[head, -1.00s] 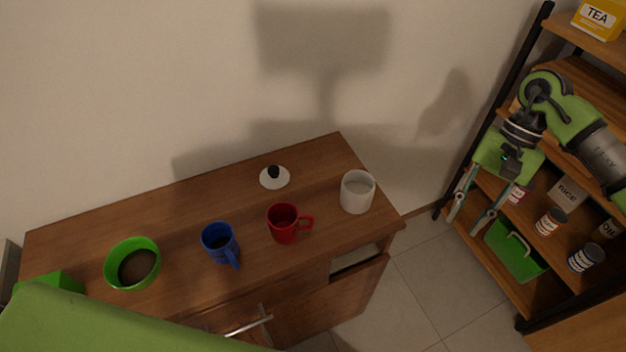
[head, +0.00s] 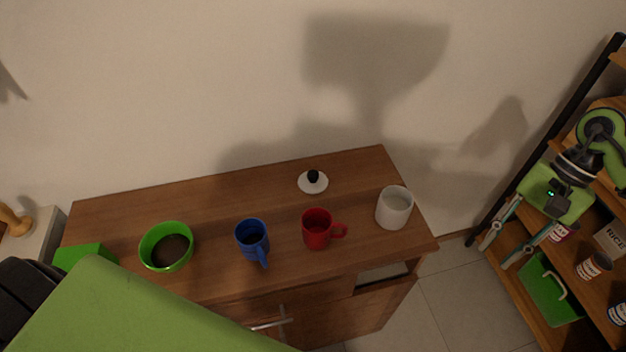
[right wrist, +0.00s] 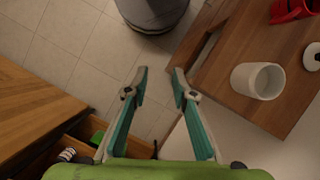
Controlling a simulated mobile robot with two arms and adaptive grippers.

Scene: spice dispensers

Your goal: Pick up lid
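The lid (head: 313,183) is a small white disc with a black knob. It lies on the wooden cabinet top near the wall, behind the red mug (head: 318,230) and the white cup (head: 394,208). In the right wrist view the lid (right wrist: 312,58) is partly cut off at the right edge. My right gripper (head: 496,250) is open and empty, off the cabinet's right side in front of the shelf. It also shows open in the right wrist view (right wrist: 158,72). My left gripper is not in view.
A blue mug (head: 252,240), a green bowl (head: 166,246) with dark contents and a green box (head: 84,257) also stand on the cabinet top (head: 225,200). A shelf rack (head: 535,318) with cans stands at the right. Bare floor lies between.

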